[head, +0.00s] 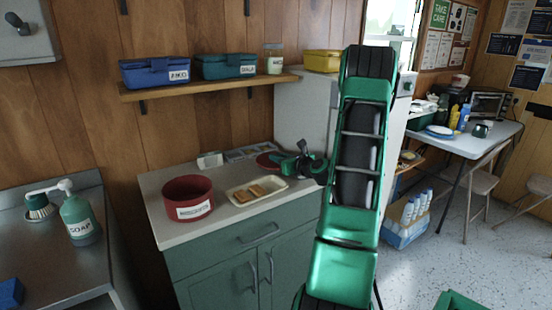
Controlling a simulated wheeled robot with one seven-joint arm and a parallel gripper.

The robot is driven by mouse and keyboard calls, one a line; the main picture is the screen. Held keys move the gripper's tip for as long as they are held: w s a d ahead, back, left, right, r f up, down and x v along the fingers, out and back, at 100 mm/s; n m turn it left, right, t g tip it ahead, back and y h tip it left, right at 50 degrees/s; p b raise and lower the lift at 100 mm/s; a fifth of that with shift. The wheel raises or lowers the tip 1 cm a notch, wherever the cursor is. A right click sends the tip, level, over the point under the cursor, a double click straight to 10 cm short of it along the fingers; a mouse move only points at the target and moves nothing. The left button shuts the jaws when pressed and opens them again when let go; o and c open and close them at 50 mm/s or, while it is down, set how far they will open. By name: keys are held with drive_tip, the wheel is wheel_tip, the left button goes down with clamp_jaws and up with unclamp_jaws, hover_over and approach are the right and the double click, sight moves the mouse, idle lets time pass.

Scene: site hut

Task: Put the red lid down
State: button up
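A dark red lid (266,160) shows as a flat disc at the back of the counter, just left of my gripper (284,160). The gripper's dark fingers overlap the lid's right side in the head view. I cannot tell whether they grip it, or whether the lid rests on the counter or is just above it. An open red round tin (188,205) with a white label stands at the counter's left front. My green arm hides the right part of the counter.
A cream tray (238,203) with several brown biscuits (258,191) lies beside the tin. A grey flat rack (247,152) and a small white box (210,160) are at the back of the counter (226,224). A wooden shelf (205,88) with lunchboxes hangs above.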

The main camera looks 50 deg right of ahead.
drive_tip(key=o, duration=0.4)
drive_tip(key=shift+c, duration=0.2)
drive_tip(key=shift+r, duration=0.1)
drive_tip(key=shift+r, duration=0.35)
drive_tip(key=shift+s+r, duration=0.25)
drive_tip(key=v, duration=1.1)
drive_tip(key=shift+s+a, duration=0.1)
drive_tip(key=shift+s, duration=0.1)
